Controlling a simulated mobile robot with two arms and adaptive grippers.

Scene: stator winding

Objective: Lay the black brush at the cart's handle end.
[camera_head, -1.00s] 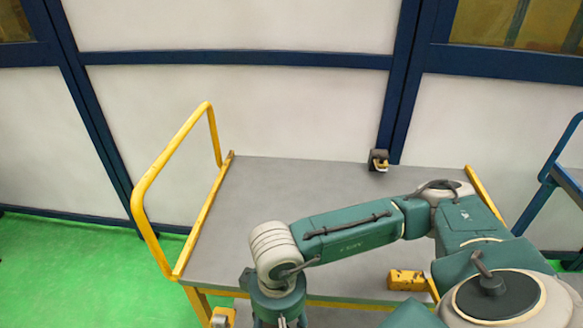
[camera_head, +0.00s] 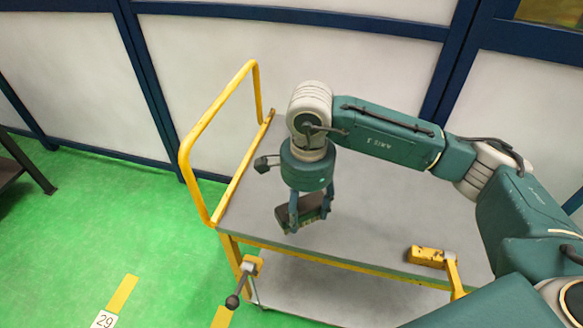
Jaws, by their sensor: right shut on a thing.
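The black brush (camera_head: 311,208) is gripped in my right gripper (camera_head: 310,211), which points down over the grey top of the cart (camera_head: 390,215). The brush is over the left part of the top, near the yellow handle (camera_head: 190,135). I cannot tell whether it touches the surface or hangs just above it. The fingers cover part of it. My left gripper is not in view.
A lower cart shelf (camera_head: 330,290) shows under the top. A yellow bracket (camera_head: 430,257) sits at the front edge, and a lever with a black knob (camera_head: 234,300) at the front left corner. The top near the handle is clear. White panels stand behind.

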